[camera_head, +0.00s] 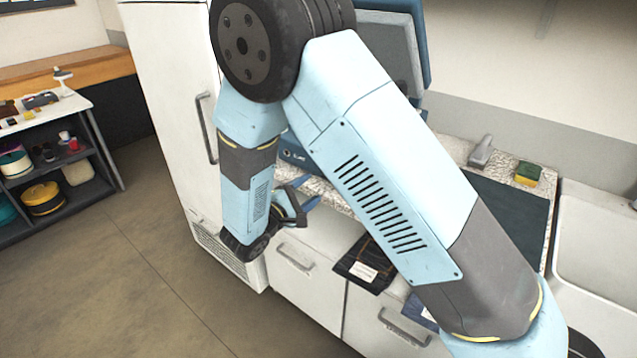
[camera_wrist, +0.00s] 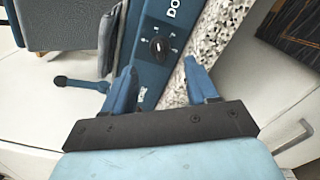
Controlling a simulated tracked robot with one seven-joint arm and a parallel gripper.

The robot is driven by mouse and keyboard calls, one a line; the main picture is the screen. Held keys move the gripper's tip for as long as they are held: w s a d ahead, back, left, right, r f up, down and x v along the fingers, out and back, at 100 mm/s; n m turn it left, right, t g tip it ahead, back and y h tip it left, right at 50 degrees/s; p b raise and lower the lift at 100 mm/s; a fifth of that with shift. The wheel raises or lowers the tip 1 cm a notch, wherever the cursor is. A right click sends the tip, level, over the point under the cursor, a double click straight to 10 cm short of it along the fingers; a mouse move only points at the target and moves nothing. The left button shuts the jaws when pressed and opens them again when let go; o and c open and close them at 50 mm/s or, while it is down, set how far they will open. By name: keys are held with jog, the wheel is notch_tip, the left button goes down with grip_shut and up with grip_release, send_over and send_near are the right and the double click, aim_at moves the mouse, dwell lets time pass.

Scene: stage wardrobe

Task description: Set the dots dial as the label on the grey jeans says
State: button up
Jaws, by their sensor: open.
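The dial (camera_wrist: 158,47) is a black round knob with a pale mark, set in a blue panel with white marks around it. White lettering starting "DO" stands beside it, cut off by the picture edge. My gripper (camera_wrist: 159,72) is open and empty, its blue fingers on either side of the panel just below the dial; it also shows in the head view (camera_head: 306,194). Dark jeans with orange stitching (camera_head: 350,270) hang over the counter front, with a white label (camera_head: 364,271) too small to read. I cannot tell for sure whether these are the grey jeans.
A second, blue garment (camera_head: 418,312) with a pale label is partly hidden by my arm. The blue-and-grey press (camera_head: 408,40) stands on the speckled counter (camera_head: 455,147). A sponge (camera_head: 527,173) and sink (camera_head: 600,240) are at right; a shelf (camera_head: 95,130) stands at left.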

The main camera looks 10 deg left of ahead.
jog(key=v, duration=0.6)
jog(key=shift+a, duration=0.1)
jog(key=d+r+m+g+h, duration=0.1)
jog(key=d+r+m+g, duration=0.5)
jog(key=d, duration=0.7)
jog(key=d+r+m+g, duration=0.3)
jog(key=d+r+g, duration=0.4)
jog(key=d, duration=0.6)
jog(key=s+d+r+m+t+y, duration=0.1)
jog(key=s+d+r+m+y, duration=0.3)
jog(key=s, duration=0.4)
jog(key=s+d+r+m+t+y, duration=0.2)
jog(key=s+d+r+m+y, duration=0.2)
jog(key=s+d+r+y, duration=0.2)
jog(key=shift+s+d+r+m, duration=0.4)
jog(key=shift+s+d+r, duration=0.7)
jog(key=shift+d, duration=0.3)
